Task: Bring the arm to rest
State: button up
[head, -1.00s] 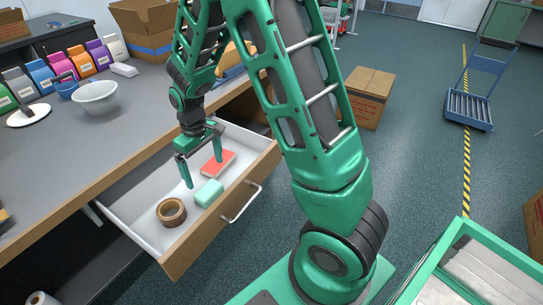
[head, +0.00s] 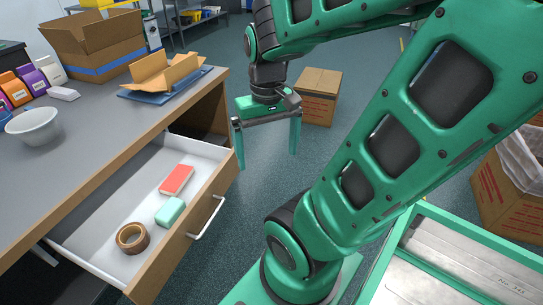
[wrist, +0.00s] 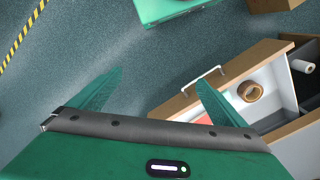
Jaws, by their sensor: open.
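My gripper (head: 267,146) is green with a grey crossbar and hangs fingers down in the head view. Its fingers are wide apart with nothing between them. It is beyond the right end of the open drawer, clear of it and above the floor. In the wrist view my gripper (wrist: 150,95) shows both fingers spread over bare floor, the right one overlapping the drawer's front edge in the picture. The pulled-out drawer (head: 95,215) holds a red box (head: 177,179), a mint-green block (head: 170,211) and a brown tape roll (head: 132,238).
The grey workbench (head: 70,135) carries a white bowl (head: 34,127), colored pouches and an open carton (head: 92,45). A closed cardboard box (head: 317,95) stands on the floor behind my gripper. A lined carton (head: 508,180) is at the right. Floor between them is free.

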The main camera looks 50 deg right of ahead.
jog(key=s, duration=0.1)
jog(key=s+a, duration=0.1)
jog(key=s, duration=0.1)
jog(key=shift+r+m, duration=0.15)
jog(key=shift+m, duration=0.25)
jog(key=shift+w+d+f, duration=0.1)
jog(key=shift+w+f, duration=0.15)
jog(key=shift+w, duration=0.45)
jog(key=shift+c, duration=0.3)
dwell(1.0)
